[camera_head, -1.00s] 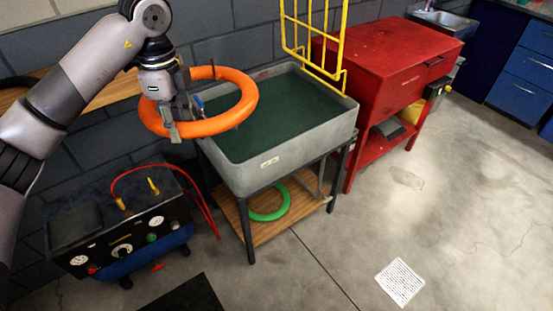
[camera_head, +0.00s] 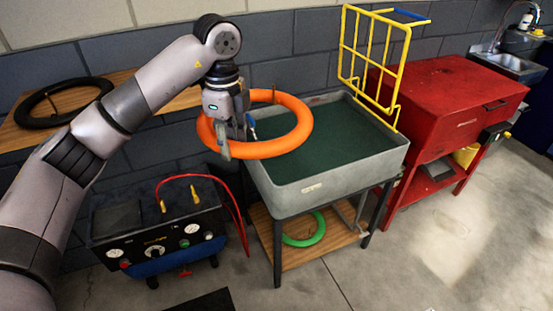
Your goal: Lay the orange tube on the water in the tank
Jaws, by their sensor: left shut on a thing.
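My left gripper (camera_head: 228,138) is shut on the near left side of the orange tube (camera_head: 295,128). The tube is a ring, held roughly level. It overlaps the left part of the tank (camera_head: 340,171) in the picture, and its left part sticks out past the tank's left wall. The tank is a grey basin on a dark metal stand. Dark green water (camera_head: 345,140) fills it below the rim. The tube seems to be above the water; the exact gap cannot be told. My right gripper is not in view.
A yellow rack (camera_head: 372,55) stands at the tank's back right. A red cabinet (camera_head: 450,105) is to the right. A compressor-like box (camera_head: 155,240) with a red hose stands at lower left. A green ring (camera_head: 305,230) lies on the lower shelf. A black tube (camera_head: 62,100) lies on a wooden shelf.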

